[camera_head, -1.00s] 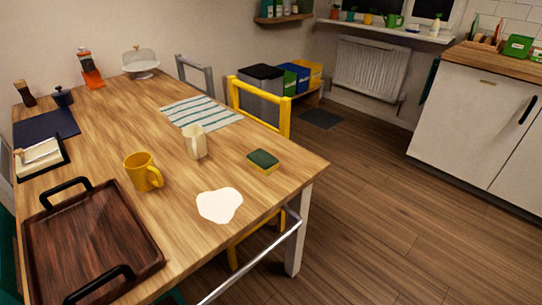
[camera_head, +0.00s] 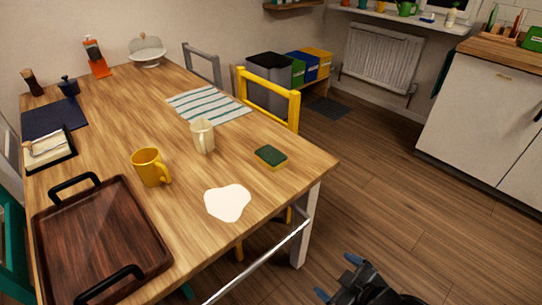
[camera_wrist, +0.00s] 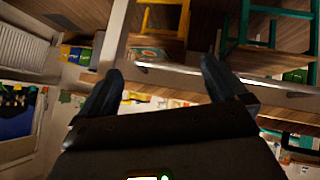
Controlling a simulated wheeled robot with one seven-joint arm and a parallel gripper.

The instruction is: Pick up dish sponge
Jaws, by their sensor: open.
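The dish sponge (camera_head: 271,157), green on top and yellow below, lies on the wooden table (camera_head: 120,98) near its right edge. A white puddle-like patch (camera_head: 228,203) lies nearer the front edge, left of the sponge. My gripper (camera_head: 336,276) is at the bottom of the head view, beyond the table's front right corner and apart from the sponge. In the wrist view the two dark fingers (camera_wrist: 160,75) stand wide apart with nothing between them. I cannot make out the sponge in the wrist view.
A striped cloth (camera_head: 207,104) lies behind. A yellow chair (camera_head: 270,88) stands at the far side.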

